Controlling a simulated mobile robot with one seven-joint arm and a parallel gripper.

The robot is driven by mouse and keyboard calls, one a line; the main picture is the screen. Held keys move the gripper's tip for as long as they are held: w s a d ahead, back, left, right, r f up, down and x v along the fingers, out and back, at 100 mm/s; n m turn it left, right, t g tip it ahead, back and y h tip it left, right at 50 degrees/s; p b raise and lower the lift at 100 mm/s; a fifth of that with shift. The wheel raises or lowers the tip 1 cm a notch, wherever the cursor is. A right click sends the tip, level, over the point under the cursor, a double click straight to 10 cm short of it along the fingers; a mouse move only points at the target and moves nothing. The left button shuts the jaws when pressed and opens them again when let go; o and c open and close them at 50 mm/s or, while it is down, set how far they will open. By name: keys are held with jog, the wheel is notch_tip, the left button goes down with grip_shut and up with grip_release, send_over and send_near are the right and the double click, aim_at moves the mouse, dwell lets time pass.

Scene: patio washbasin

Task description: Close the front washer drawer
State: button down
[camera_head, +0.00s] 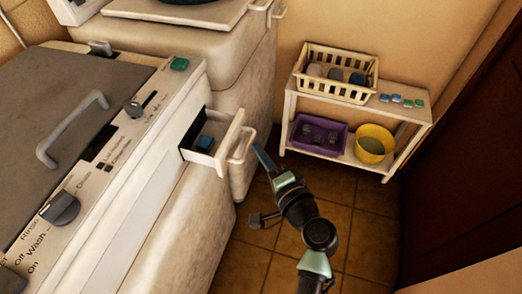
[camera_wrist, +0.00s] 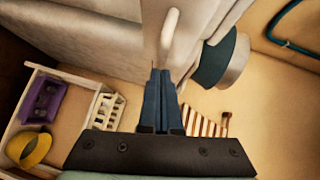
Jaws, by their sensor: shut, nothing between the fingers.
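The front washer (camera_head: 165,185) fills the left of the head view. Its small white drawer (camera_head: 212,158) stands pulled out of the front panel, with a light handle (camera_head: 241,146) on its face and a blue block (camera_head: 204,142) inside. My gripper (camera_head: 256,147) is right beside the handle, on the drawer's outer side. In the wrist view my gripper (camera_wrist: 160,73) has its blue fingers together with nothing between them. The handle (camera_wrist: 170,30) shows just beyond the fingertips; I cannot tell whether they touch.
A white shelf (camera_head: 288,117) stands against the back wall, with a cream basket (camera_head: 313,84) on top and a purple bin (camera_head: 318,134) and yellow bucket (camera_head: 371,143) below. A second appliance (camera_head: 222,66) stands behind the washer. Tiled floor (camera_head: 345,195) lies open between washer and shelf.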

aim_at(219, 143)
jog(key=shift+a, duration=0.1)
jog(key=w+a, duration=0.1)
jog(key=a, duration=0.2)
jog(key=w+a, duration=0.1)
jog(key=a, duration=0.2)
jog(key=w+a, duration=0.1)
jog(key=a, duration=0.1)
jog(key=shift+a, duration=0.4)
jog(key=shift+s+a, duration=0.1)
jog(key=shift+a, duration=0.05)
jog(key=shift+a+r, duration=0.1)
